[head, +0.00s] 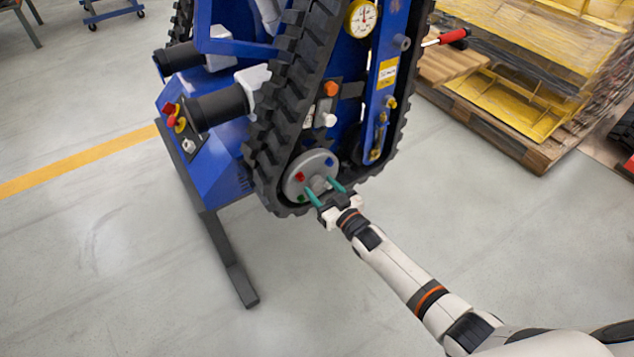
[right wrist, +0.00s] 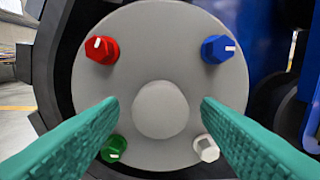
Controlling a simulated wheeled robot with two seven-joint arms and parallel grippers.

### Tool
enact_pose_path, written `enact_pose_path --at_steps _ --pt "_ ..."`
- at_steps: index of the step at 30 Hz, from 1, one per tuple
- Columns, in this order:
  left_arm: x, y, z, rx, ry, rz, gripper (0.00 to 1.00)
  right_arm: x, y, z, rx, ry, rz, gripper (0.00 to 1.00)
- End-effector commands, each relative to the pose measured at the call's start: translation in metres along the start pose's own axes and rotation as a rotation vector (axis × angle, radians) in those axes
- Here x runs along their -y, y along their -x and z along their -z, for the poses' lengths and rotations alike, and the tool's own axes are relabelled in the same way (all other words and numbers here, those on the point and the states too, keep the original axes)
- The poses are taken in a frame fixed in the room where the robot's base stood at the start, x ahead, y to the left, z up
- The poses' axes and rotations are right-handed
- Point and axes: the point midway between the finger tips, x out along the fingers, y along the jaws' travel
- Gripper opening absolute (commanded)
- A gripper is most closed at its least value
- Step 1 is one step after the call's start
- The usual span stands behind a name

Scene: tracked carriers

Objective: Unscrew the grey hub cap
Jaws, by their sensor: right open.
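The grey hub cap (head: 298,176) is a round disc at the lower end of the black rubber track on the blue carrier. In the right wrist view the hub cap (right wrist: 160,60) fills the middle, with a raised round centre knob (right wrist: 160,108). Around the knob sit a red bolt (right wrist: 102,49), a blue bolt (right wrist: 217,48), a green bolt (right wrist: 114,148) and a white bolt (right wrist: 206,148). My right gripper (head: 326,191) is open in front of the hub cap, its teal fingers (right wrist: 160,115) on either side of the knob, apart from it. My left gripper is out of view.
The black track (head: 262,150) surrounds the hub cap closely. A dial gauge (head: 361,18), an orange knob (head: 330,88) and a white knob (head: 327,120) are higher up. Wooden pallets (head: 500,130) stand at the right. The floor in front is clear.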

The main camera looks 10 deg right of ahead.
Motion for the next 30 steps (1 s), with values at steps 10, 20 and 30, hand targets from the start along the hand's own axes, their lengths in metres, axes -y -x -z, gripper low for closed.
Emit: enact_pose_path --at_steps 10,20,30 --pt "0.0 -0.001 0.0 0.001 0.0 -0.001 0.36 0.0 0.0 0.0 0.0 0.002 0.0 0.32" --pt "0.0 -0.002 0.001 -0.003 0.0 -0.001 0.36 0.0 0.0 0.0 0.001 0.123 0.001 0.22" --pt "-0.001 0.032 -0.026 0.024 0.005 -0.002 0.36 0.0 0.0 0.001 0.001 0.799 0.001 0.22"
